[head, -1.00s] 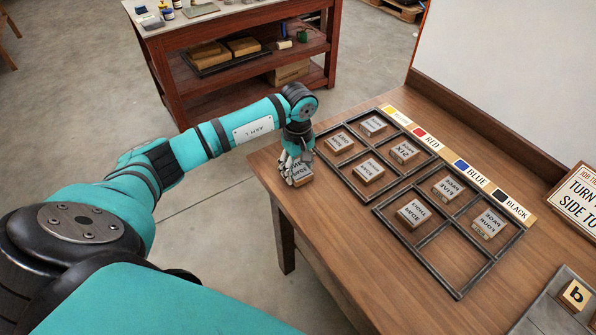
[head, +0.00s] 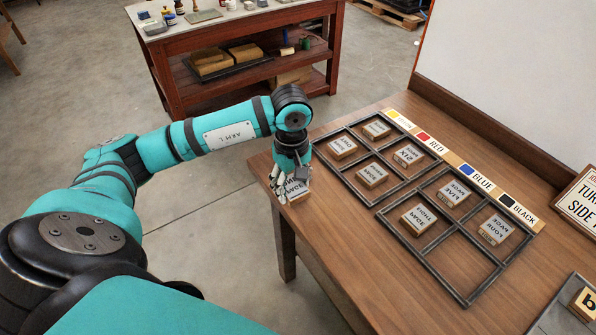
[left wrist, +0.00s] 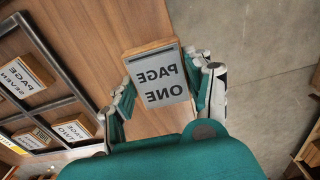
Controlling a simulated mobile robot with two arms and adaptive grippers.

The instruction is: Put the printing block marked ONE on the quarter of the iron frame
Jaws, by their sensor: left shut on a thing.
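The printing block marked PAGE ONE (left wrist: 158,80) sits between the fingers of my left gripper (left wrist: 160,88) in the left wrist view. Its lettering is mirrored. In the head view my left gripper (head: 288,182) is shut on this block (head: 296,191) at the table's left edge; I cannot tell if it touches the wood. Two iron frames lie to its right. The nearer iron frame (head: 425,254) has one empty quarter at its front; its other quarters hold blocks, one marked THREE (head: 418,218). The farther iron frame (head: 352,191) has a block in every quarter.
A strip with colour names (head: 481,181) runs along the frames' far side. A sign (head: 580,205) and a dark tray (head: 555,318) with a lettered block are at the right. The front of the table (head: 355,265) is bare. A red bench (head: 165,60) stands behind.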

